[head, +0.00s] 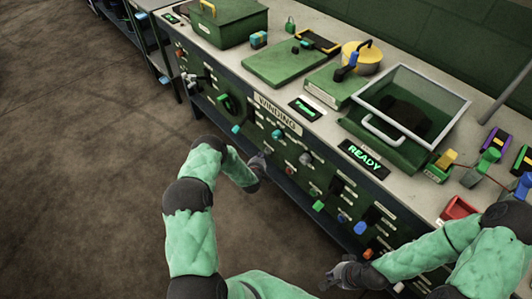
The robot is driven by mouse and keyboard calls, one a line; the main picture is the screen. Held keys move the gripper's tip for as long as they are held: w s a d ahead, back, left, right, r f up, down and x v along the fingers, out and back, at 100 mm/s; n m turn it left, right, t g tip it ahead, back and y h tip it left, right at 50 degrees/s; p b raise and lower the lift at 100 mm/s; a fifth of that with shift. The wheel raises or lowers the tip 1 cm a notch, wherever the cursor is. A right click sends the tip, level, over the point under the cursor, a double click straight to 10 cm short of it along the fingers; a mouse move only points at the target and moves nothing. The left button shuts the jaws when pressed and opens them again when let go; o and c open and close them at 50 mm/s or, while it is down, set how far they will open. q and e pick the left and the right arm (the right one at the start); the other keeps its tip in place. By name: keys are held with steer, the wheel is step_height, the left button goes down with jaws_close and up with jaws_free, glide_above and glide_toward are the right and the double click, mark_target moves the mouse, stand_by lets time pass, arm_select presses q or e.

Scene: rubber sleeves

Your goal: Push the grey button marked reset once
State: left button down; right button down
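The bench's dark green front panel (330,184) carries several small buttons, knobs and switches with labels too small to read. I cannot tell which one is the grey button marked reset. A pale grey round knob (305,158) sits on the panel below the WINDING sign. My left gripper (264,160) is dark and hangs in front of the panel, left of that knob. My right gripper (328,280) is low in front of the panel's lower right part. Both grippers look empty, but their fingers are too small to judge.
A READY display (364,158) stands by a clear-lidded box (448,104) on the bench top. A WINDING sign (277,114) is on the front edge. Green, blue and red controls stick out of the panel. The floor (90,170) at left is clear.

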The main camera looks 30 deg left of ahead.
arm_select(q)
steer(key=shift+w+d, duration=0.1)
steer(key=shift+w, duration=0.05)
stand_by(0.5)
steer(key=shift+w, duration=0.25)
steer(key=shift+w+d, duration=0.2)
steer(key=shift+w, duration=0.1)
stand_by(0.7)
steer(key=shift+s, duration=0.1)
steer(key=shift+s+a, duration=0.3)
steer(key=shift+s, duration=0.3)
stand_by(0.3)
steer(key=s, duration=0.1)
steer(key=s+a+p, duration=0.1)
steer(key=s, duration=0.1)
steer(key=s+a, duration=0.1)
steer(key=shift+s, duration=0.3)
steer(key=shift+d, duration=0.1)
stand_by(0.7)
